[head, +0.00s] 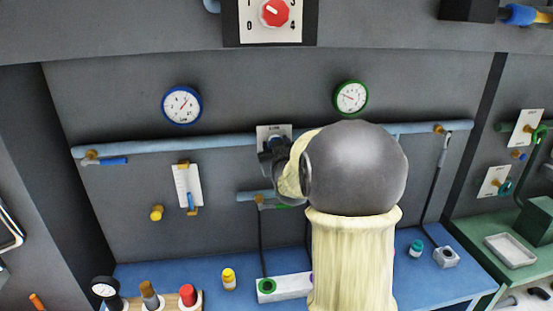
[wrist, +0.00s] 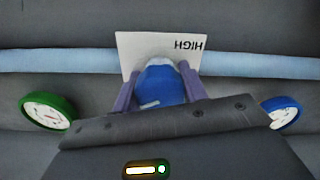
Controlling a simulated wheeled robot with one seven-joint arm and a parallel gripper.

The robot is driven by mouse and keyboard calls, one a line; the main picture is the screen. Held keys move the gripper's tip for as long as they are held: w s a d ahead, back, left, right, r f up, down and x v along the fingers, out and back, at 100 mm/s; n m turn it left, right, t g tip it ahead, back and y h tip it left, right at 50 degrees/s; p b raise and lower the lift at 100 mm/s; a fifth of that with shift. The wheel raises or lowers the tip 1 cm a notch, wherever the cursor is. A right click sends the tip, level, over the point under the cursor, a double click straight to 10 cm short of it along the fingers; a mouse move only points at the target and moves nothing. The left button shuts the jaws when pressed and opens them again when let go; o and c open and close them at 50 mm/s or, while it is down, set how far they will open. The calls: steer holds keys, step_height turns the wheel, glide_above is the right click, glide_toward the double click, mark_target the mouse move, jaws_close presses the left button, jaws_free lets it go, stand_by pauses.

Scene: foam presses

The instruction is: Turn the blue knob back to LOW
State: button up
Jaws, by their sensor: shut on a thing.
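The blue knob (wrist: 162,84) sits between the two purple fingers of my gripper (wrist: 159,88) in the wrist view, which is upside down. My gripper is shut on it. A pale mark shows on the knob's lower left side there. Behind it is a white plate (wrist: 132,46) with the word HIGH upside down; no LOW shows in that view. In the head view the plate (head: 283,130) is on the light blue pipe (head: 225,142). My gripper (head: 268,158) and arm hide the knob there.
A blue-rimmed gauge (head: 181,105) and a green-rimmed gauge (head: 351,97) hang above the pipe on either side. A white panel with a red knob (head: 274,12) is above. Below is a blue bench (head: 220,297) with a yellow bottle (head: 229,279) and other items.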

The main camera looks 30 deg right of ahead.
steer(key=n+b, duration=0.3)
steer(key=b, duration=0.1)
steer(key=shift+f+n+b, duration=0.4)
steer(key=n+b, duration=0.3)
steer(key=b, duration=0.1)
steer(key=shift+n, duration=0.3)
steer(key=n+b, duration=0.4)
steer(key=b, duration=0.1)
steer(key=shift+r, duration=0.1)
steer(key=shift+r+n+b, duration=0.15)
steer(key=shift+n+b, duration=0.55)
steer(key=shift+b, duration=0.15)
steer(key=o, duration=1)
steer(key=shift+r, duration=0.1)
steer(key=shift+s, duration=0.1)
